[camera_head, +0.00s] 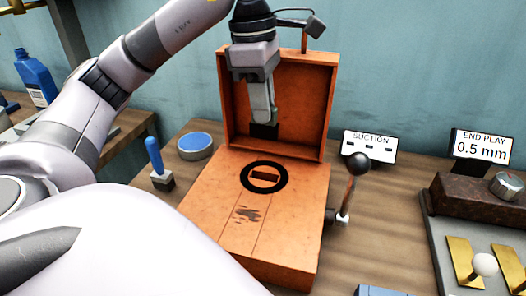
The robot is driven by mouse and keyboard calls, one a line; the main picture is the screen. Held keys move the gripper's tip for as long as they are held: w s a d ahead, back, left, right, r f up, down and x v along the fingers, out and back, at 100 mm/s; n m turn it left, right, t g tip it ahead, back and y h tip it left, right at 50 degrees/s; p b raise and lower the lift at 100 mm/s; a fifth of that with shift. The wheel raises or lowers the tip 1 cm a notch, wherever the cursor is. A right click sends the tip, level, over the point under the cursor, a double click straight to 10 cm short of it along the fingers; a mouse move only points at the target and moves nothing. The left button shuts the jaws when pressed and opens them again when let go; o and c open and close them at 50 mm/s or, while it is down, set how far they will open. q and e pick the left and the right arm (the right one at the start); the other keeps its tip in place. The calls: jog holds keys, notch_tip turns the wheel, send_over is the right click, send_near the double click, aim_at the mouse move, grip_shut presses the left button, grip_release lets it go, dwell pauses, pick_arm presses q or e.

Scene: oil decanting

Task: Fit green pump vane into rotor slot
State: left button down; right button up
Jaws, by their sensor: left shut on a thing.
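My left gripper (263,118) hangs pointing down in front of the upright back panel of an orange box (240,235). It is shut on a small dark block (264,132) at its tips. No green shows on this block, so I cannot tell whether it is the vane. Below and apart from it, a black ring (247,184) lies on the box's flat top. A brown slot-like bar (265,176) shows inside the ring; I cannot tell its depth. No other vane is visible. My right gripper is not in view.
A lever with a dark knob (358,163) stands right of the box. A blue-topped round tin (195,144) and a blue-handled tool (154,157) are left of it. SUCTION (370,147) and END PLAY (481,148) signs stand behind. A grey tray (444,262) is at right.

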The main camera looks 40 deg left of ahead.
aim_at(262, 137)
pick_arm(q)
notch_tip(262, 137, down, 7)
jog(key=b, duration=0.2)
jog(key=shift+b, duration=0.4)
jog(key=shift+f, duration=2.7)
jog(key=shift+b, duration=0.3)
jog(key=shift+f, duration=0.25)
jog(key=c, duration=1.1)
grip_release()
jog(key=shift+r, duration=0.1)
jog(key=shift+o, duration=0.2)
jog(key=shift+r, duration=0.1)
